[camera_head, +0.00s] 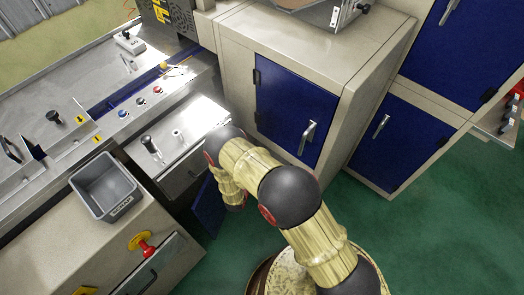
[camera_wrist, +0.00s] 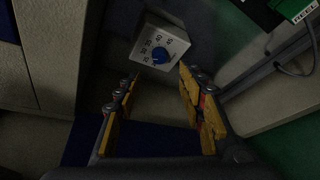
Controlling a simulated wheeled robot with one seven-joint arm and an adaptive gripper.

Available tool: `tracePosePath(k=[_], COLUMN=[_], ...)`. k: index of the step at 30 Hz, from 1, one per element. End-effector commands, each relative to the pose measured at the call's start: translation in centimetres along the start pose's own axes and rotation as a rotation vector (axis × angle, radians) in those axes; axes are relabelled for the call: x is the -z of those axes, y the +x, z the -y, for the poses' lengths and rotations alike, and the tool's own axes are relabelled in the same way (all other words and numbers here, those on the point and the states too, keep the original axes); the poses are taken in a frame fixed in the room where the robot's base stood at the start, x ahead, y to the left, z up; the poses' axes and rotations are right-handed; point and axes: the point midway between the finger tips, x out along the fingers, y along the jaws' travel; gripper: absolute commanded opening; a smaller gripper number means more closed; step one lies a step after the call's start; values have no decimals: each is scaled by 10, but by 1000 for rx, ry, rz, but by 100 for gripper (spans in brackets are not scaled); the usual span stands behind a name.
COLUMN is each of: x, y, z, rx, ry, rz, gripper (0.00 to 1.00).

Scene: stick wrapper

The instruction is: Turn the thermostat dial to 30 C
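The thermostat dial (camera_wrist: 160,54) is a blue round knob on the pale face of a small box (camera_wrist: 176,43), with numbers around it. It shows in the wrist view, upper middle; I cannot read its setting for certain. My gripper (camera_wrist: 158,76) has its two yellow-padded fingers spread wide, with nothing between them. The dial lies beyond the fingertips, between them in the picture, and no contact shows. In the head view my arm reaches down beside the machine, and its end is hidden; the dial is not visible there.
A blue door (camera_head: 207,207) stands low beside my arm. A grey bin (camera_head: 104,188) sits on the machine's bench at left. A cabinet with a blue door (camera_head: 294,112) stands behind the arm. In the wrist view, a dark cable (camera_wrist: 291,62) runs at right. Green floor is open at right.

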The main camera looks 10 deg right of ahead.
Motion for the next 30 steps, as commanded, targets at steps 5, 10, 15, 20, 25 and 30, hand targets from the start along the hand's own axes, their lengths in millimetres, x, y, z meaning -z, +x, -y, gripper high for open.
tracePosePath(k=[5, 10, 15, 20, 25, 30], x=[0, 0, 0, 0, 0, 0], y=[-21, -27, -27, -27, -27, -27], z=[0, 0, 0, 0, 0, 3], rx=[0, 0, 0, 1, 1, 12], ry=[-1, 1, 1, 1, 0, -79], rz=[-1, 0, 1, 1, 1, -1], gripper=[40, 40, 40, 40, 40, 40])
